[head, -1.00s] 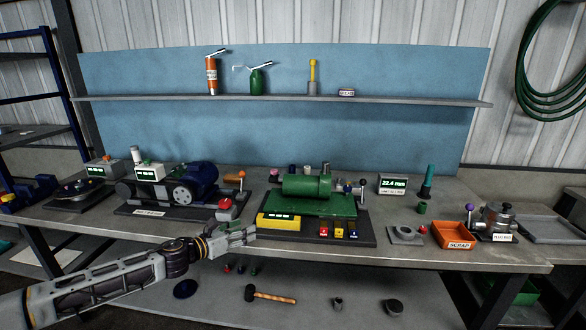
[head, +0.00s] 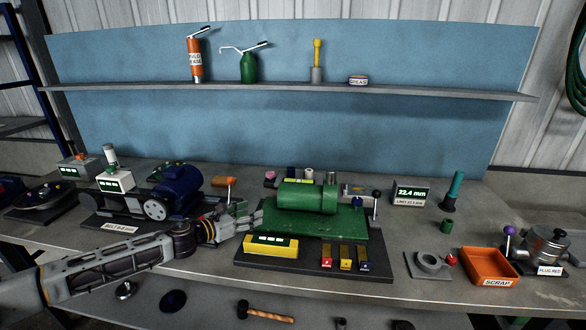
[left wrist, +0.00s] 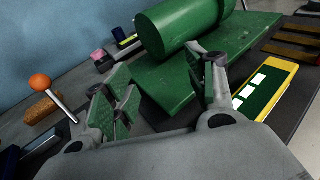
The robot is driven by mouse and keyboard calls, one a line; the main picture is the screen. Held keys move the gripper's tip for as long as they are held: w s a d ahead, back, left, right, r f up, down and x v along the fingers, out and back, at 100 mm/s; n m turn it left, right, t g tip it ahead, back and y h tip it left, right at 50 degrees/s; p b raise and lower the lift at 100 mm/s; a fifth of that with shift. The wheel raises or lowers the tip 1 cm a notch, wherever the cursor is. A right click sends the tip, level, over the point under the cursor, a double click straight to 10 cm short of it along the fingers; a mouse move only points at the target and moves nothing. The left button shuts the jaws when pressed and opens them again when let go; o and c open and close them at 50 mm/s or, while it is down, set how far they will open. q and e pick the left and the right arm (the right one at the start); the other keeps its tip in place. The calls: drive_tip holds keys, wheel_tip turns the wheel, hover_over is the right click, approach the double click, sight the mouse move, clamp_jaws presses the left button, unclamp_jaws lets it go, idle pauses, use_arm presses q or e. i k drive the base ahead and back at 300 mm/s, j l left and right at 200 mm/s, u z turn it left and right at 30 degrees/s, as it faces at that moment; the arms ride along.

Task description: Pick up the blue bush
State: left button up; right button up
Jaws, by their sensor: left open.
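A small dark blue bush (head: 291,173) stands upright behind the left end of the green machine (head: 308,197), between a pink piece (head: 270,177) and a grey one (head: 308,174). My left gripper (head: 258,220) is at the machine's front left corner, in front of the bush and apart from it. In the left wrist view the gripper (left wrist: 160,95) is open, with nothing between its fingers.
The green cylinder (left wrist: 185,30) and the yellow display box (left wrist: 265,88) are close to the right finger. An orange-knobbed lever (left wrist: 40,83) stands to the left. A blue motor (head: 175,187) sits behind my arm. An orange scrap bin (head: 490,266) is far right.

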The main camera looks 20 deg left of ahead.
sight(291, 170)
drive_tip(key=i+j, duration=0.15)
drive_tip(key=i, duration=0.3)
drive_tip(key=i+j, duration=0.2)
drive_tip(key=i, duration=0.2)
